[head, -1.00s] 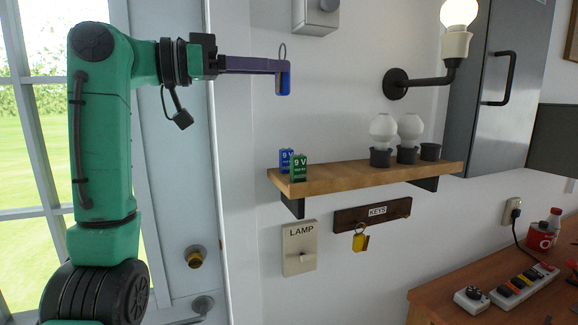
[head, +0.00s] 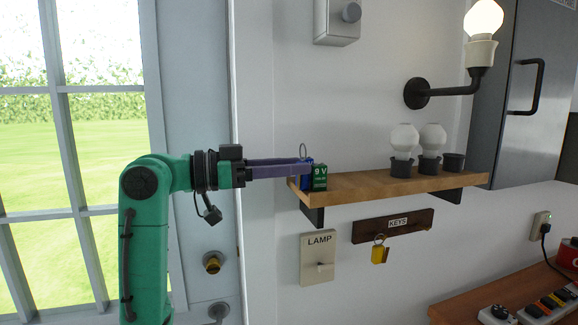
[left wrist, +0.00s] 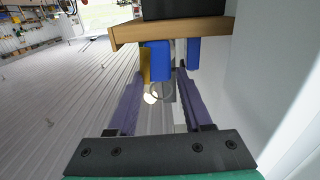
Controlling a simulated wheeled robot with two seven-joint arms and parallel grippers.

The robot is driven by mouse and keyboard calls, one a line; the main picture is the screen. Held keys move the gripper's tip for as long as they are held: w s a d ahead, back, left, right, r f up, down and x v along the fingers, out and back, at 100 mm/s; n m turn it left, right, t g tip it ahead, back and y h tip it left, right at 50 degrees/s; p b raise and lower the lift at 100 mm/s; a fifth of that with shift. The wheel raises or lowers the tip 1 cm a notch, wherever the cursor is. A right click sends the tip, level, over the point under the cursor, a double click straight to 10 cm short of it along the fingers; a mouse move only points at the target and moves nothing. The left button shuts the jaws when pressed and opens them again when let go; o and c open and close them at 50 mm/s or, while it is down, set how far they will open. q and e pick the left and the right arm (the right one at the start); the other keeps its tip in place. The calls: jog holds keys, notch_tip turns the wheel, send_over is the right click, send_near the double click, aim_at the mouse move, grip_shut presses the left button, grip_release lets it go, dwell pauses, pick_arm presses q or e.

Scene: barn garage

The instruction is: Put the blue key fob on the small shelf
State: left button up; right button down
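The blue key fob (left wrist: 159,60) stands upright at the left end of the small wooden shelf (head: 385,187), its metal ring (head: 303,151) on top. My left gripper (head: 308,168) reaches in level from the left. In the left wrist view its purple fingers stand on either side of the fob, with narrow gaps, so it looks open around it. In the head view the fingers and the green 9 V battery (head: 320,177) hide most of the fob. Its underside looks level with the shelf top; firm contact cannot be made out. My right gripper is not in view.
A second blue block, likely the blue battery (left wrist: 193,51), stands close by on the wall side. White bulbs (head: 404,140) in dark holders fill the shelf's right part; its middle is clear. Below are a key rack (head: 366,231) with a yellow fob (head: 380,254) and a lamp switch (head: 318,258).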

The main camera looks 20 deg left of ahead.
pick_arm(q)
jog(key=shift+o, duration=0.3)
jog(key=shift+s+r, duration=0.1)
jog(key=shift+r, duration=0.05)
jog(key=b+v, duration=0.5)
jog(key=v, duration=0.7)
